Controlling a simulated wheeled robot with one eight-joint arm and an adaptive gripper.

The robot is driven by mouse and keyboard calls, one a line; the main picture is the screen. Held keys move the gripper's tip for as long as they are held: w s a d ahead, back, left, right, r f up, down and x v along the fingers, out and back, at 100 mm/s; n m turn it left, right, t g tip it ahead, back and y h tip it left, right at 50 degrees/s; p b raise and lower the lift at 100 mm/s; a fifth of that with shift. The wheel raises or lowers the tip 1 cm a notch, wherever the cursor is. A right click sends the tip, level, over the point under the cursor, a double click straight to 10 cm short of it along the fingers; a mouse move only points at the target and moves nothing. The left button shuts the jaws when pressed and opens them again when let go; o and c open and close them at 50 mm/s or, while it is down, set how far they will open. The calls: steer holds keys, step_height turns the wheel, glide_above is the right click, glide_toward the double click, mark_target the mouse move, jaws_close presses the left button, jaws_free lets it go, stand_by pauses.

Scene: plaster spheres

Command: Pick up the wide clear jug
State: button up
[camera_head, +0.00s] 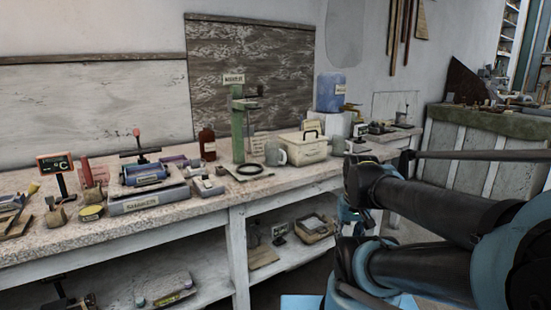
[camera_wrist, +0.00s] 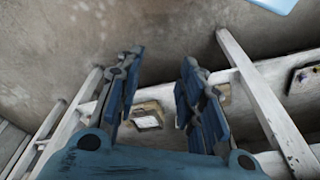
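No jug in the head view is plainly the wide clear one. A large bluish, see-through jug (camera_head: 331,92) stands upright at the back of the workbench, right of the dark board. Two grey mug-like vessels stand nearer: one (camera_head: 275,154) left of the cream box, the other (camera_head: 337,146) right of it. No jug shows in the wrist view. My gripper (camera_wrist: 161,57) is open and empty in the wrist view, its blue fingers apart over the floor and the white bench frame. It is away from all these vessels.
The long workbench (camera_head: 130,222) carries a green stand (camera_head: 238,125), a brown bottle (camera_head: 207,144), a cream box (camera_head: 303,148) and several tools. Its lower shelf holds a tray (camera_head: 315,228). A second bench (camera_head: 480,150) stands at right, partly behind my arm.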

steer(key=w+a+r+n+y, duration=0.1)
steer(key=w+a+r+n, duration=0.15)
steer(key=w+r, duration=0.55)
steer(key=w+a+r+n, duration=0.2)
steer(key=w+a+r, duration=0.2)
steer(key=w+r, duration=0.45)
steer(key=w+a+r+n+t+y, duration=0.15)
steer(key=w+a+r+n, duration=0.35)
steer(key=w+a+r, duration=1.05)
glide_above(269, 165)
steer(key=shift+y, duration=0.35)
steer(key=shift+w+d+f, duration=0.1)
steer(key=shift+w+f, duration=0.05)
steer(key=shift+f, duration=7.95)
jaws_close()
